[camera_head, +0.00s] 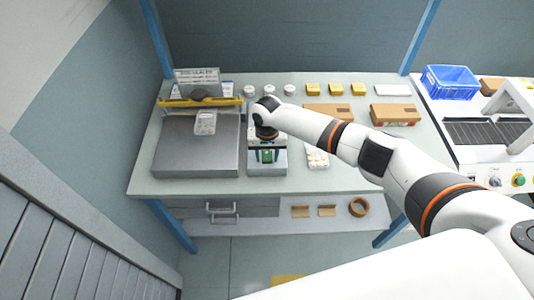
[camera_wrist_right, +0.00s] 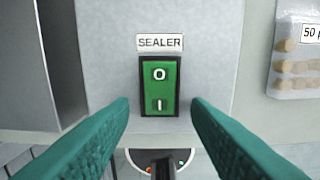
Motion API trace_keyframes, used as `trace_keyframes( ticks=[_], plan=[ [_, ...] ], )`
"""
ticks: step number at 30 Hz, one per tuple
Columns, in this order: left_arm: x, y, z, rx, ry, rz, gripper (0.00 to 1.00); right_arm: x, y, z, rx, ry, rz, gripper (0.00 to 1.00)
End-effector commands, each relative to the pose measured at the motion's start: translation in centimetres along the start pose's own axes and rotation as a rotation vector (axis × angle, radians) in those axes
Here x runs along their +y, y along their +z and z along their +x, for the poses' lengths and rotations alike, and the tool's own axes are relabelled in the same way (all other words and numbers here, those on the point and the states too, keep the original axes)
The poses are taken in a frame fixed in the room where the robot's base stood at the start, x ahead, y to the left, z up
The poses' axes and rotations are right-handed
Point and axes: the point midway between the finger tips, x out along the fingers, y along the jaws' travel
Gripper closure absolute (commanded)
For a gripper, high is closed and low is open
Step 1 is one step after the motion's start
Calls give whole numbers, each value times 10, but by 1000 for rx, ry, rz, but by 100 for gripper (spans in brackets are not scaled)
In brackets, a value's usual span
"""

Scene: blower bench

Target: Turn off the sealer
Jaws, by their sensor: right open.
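The sealer switch (camera_wrist_right: 160,85) is a green rocker in a black frame, marked 0 at the top and I at the bottom. A label reading SEALER (camera_wrist_right: 160,42) sits above it on a light grey box (camera_wrist_right: 105,60). In the head view this box (camera_head: 267,169) stands on the bench beside the large grey machine (camera_head: 195,158) with a yellow bar. My right gripper (camera_head: 266,149) is over the box. Its teal fingers are open and empty, one on each side of the switch in the wrist view. I cannot tell whether they touch the box. My left gripper is not in view.
A bag of round pieces (camera_wrist_right: 297,50) lies right of the box. Cardboard boxes (camera_head: 394,114) and small yellow blocks (camera_head: 336,90) are farther right and back. A blue crate (camera_head: 450,82) stands on the right table. The bench front (camera_head: 345,182) is clear.

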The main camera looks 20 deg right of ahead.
Motion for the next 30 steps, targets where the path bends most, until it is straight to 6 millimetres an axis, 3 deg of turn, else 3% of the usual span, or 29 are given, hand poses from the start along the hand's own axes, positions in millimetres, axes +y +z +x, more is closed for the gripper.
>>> trace_keyframes(
  ticks=[8,16,20,30],
  plan=[
    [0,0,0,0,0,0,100,0,0,1,0,1,-1,56],
    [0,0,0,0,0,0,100,0,0,1,0,1,0,100],
    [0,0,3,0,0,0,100,1,1,2,12,0,2,100],
    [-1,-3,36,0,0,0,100,1,9,3,214,0,4,100]
  ],
)
